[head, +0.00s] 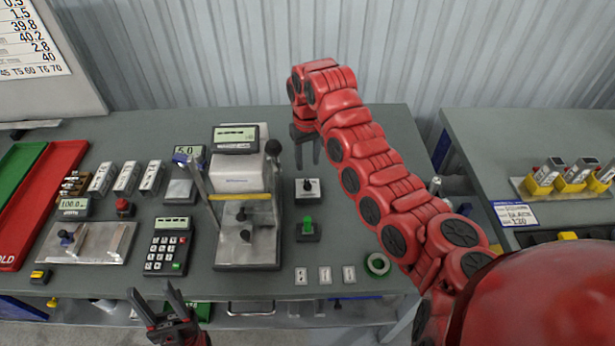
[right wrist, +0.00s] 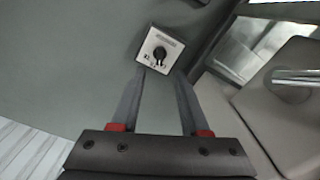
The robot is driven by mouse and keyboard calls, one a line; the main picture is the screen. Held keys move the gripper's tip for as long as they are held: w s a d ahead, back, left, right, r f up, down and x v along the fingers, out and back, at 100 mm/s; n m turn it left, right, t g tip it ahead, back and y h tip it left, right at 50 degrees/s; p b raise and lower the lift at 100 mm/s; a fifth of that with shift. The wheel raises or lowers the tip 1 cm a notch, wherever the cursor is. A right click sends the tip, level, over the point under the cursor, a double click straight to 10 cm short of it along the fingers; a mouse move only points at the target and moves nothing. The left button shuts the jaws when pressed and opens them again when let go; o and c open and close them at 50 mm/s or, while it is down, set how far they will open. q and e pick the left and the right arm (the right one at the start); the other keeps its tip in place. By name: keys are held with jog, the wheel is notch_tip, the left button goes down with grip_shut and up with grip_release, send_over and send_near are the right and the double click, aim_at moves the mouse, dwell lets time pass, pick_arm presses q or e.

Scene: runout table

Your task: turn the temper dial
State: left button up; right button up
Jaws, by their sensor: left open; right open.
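The temper dial (head: 308,189) looks to be the small pale square plate with a black knob, right of the grey machine on the table. It also shows in the right wrist view (right wrist: 148,40), with small marks along one edge of its face. My right gripper (head: 307,162) is open and empty, pointing down on the far side of the dial. In the right wrist view its fingertips (right wrist: 159,72) lie just short of the plate, with the knob between their lines. I cannot tell its height. My left gripper (head: 151,294) is open and empty at the table's front edge.
A grey machine with levers (head: 247,245) stands left of the dial. A green-knobbed switch (head: 308,229) sits in front of it. A keypad (head: 168,245), a green tape roll (head: 377,264) and small cards are nearby. A corrugated wall (head: 400,55) rises behind.

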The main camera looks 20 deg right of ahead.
aim_at(308, 182)
notch_tip(308, 182, down, 8)
dwell(0.4)
grip_shut()
